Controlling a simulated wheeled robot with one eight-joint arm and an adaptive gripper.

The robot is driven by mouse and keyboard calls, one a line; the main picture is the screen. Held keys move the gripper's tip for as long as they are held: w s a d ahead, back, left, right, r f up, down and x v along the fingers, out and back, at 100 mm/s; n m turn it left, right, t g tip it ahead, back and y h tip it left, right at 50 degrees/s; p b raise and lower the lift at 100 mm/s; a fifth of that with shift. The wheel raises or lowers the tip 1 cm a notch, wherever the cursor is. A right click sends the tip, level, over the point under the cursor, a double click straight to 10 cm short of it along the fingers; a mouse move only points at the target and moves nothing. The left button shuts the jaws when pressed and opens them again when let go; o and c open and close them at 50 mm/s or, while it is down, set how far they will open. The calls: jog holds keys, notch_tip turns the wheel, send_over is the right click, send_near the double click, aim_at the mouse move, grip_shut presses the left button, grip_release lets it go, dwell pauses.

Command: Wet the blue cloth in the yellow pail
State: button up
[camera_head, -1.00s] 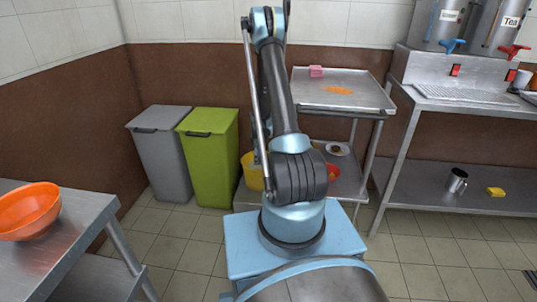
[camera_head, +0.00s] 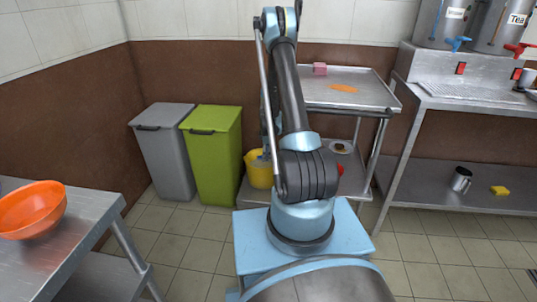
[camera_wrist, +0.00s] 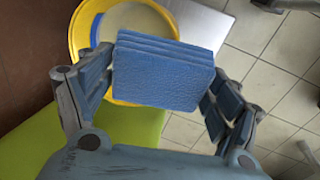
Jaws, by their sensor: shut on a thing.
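The blue cloth (camera_wrist: 163,72) is a folded, layered block in the middle of the wrist view. My gripper (camera_wrist: 160,76) is shut on it, with a finger at each side. The yellow pail (camera_wrist: 83,27) is behind the cloth in that view, and the cloth covers part of its opening. I cannot tell whether the cloth is above the rim or inside it. In the head view the pail (camera_head: 257,174) stands on the cart's lower shelf, partly hidden by my arm. A small bluish patch shows at its top, while my gripper is mostly hidden.
A green bin (camera_head: 214,160) and a grey bin (camera_head: 165,155) stand left of the pail. The metal cart (camera_head: 375,97) holds a pink block (camera_head: 320,69) on top. A counter (camera_head: 430,100) is at right; a table with an orange bowl (camera_head: 33,210) is at left.

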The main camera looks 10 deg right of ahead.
jog(key=shift+w+a+f, duration=1)
jog(key=shift+w+f, duration=0.65)
jog(key=shift+w, duration=2.3)
jog(key=s+x, duration=0.2)
jog(key=x, duration=1)
jog(key=shift+s+a+f, duration=0.2)
jog(key=shift+s+f, duration=0.05)
jog(key=shift+f, duration=0.35)
jog(key=shift+r, duration=0.1)
jog(key=w+v, duration=0.3)
jog(key=v, duration=1.1)
jog(key=shift+d+r, duration=0.25)
jog(key=shift+r, duration=0.15)
